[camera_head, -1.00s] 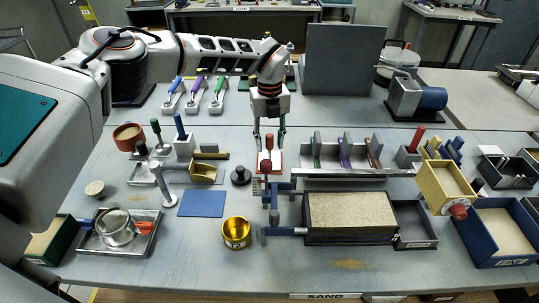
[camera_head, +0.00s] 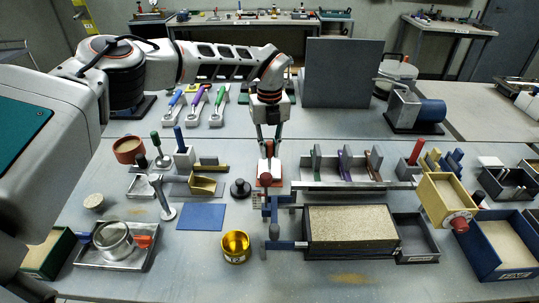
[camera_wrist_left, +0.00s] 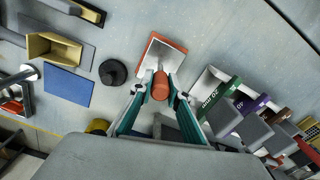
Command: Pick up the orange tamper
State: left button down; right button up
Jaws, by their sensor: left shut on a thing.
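The orange tamper (camera_head: 266,180) stands at the middle of the bench, behind the sand-filled box. In the left wrist view its orange handle (camera_wrist_left: 160,86) points toward the camera, above a pale square plate (camera_wrist_left: 164,54) with an orange rim. My left gripper (camera_head: 267,158) reaches down from behind and is shut on the handle, with one finger on each side. In the left wrist view the teal-and-white fingers (camera_wrist_left: 160,92) meet the handle from both sides. I cannot tell whether the plate touches the bench. My right gripper is not in view.
A dark round weight (camera_head: 240,188) and a blue mat (camera_head: 202,217) lie left of the tamper. A gold cup (camera_head: 235,247) stands in front. The sand box (camera_head: 352,254) is front right, and a rack (camera_head: 345,186) with coloured tools is close on the right.

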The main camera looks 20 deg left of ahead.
pick_arm(q)
notch_tip(320, 180, up, 18)
dwell(0.3)
jog(key=shift+r, duration=0.1)
dwell(0.5)
